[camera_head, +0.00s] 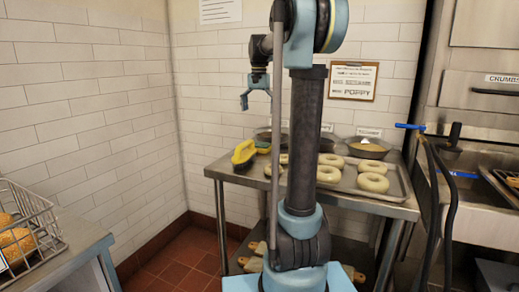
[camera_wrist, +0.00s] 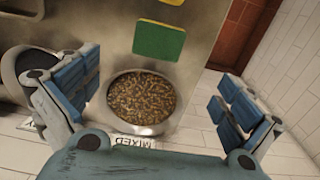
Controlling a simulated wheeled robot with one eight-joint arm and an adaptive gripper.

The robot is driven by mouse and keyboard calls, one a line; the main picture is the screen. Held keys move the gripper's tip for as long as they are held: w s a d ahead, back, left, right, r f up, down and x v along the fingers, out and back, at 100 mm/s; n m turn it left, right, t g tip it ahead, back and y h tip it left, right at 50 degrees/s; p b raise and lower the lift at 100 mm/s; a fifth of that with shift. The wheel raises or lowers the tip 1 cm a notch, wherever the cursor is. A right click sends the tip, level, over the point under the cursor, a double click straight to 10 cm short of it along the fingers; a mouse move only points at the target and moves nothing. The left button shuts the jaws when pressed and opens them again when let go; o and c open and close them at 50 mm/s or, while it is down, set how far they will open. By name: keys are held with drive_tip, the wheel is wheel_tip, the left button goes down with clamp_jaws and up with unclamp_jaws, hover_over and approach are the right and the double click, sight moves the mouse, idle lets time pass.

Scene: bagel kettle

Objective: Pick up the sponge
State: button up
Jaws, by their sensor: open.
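The sponge (camera_wrist: 159,39) is a flat block, mostly green with a yellow edge, lying on the steel table (camera_wrist: 205,50). In the wrist view it is at top centre, beyond a seed bowl and apart from my fingers. In the head view a small green piece of it (camera_head: 263,148) shows behind a yellow brush-like object. My gripper (camera_wrist: 155,97) is open and empty, with its two blue fingers spread wide at left and right. In the head view my gripper (camera_head: 256,97) hangs above the back left of the table, well clear of the sponge.
The yellow object (camera_head: 244,153) sits at the table's left edge. A bowl of mixed seeds (camera_wrist: 141,99) lies between my fingers in the wrist view. A tray of bagels (camera_head: 372,183) and another bowl (camera_head: 368,147) stand to the right. Tiled wall lies close behind.

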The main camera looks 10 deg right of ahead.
hover_over(260, 144)
drive_tip(key=f, duration=0.8)
drive_tip(key=shift+d+f, duration=0.25)
drive_tip(key=shift+f, duration=0.15)
drive_tip(key=shift+w+a+f, duration=0.1)
drive_tip(key=shift+a+f, duration=0.05)
drive_tip(key=shift+f, duration=1.55)
drive_tip(key=shift+w+a+f, duration=0.1)
drive_tip(key=shift+a+f, duration=0.05)
drive_tip(key=shift+f, duration=1.5)
drive_tip(key=shift+c, duration=0.6)
drive_tip(key=c, duration=0.6)
